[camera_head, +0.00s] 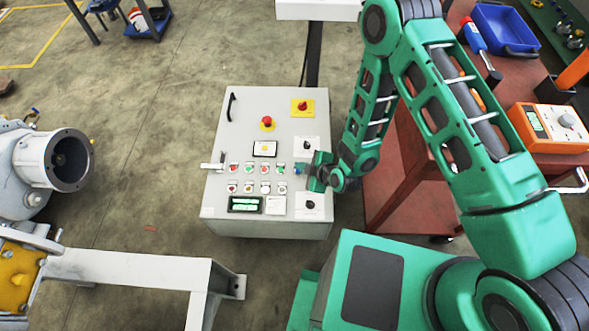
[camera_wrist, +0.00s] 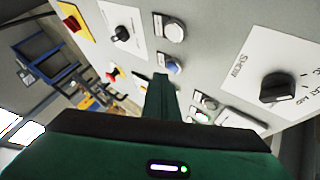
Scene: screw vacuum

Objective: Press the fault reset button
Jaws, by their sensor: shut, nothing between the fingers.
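The grey control panel (camera_head: 235,150) stands in the middle of the head view, with rows of small round buttons on its face. A blue button (camera_head: 299,168) sits at the right end of the upper row, close to my gripper (camera_head: 311,172). In the wrist view the blue button (camera_wrist: 174,68) is just beside the tip of my shut, empty gripper (camera_wrist: 160,78). I cannot tell whether they touch. Button labels are too small to read, so I cannot confirm which is the fault reset button.
A red emergency stop (camera_head: 267,121) and a red-yellow switch (camera_head: 303,106) are higher on the panel. Black rotary knobs (camera_head: 307,145) (camera_head: 310,204) lie above and below my gripper. A red cart (camera_head: 400,190) stands right of the panel.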

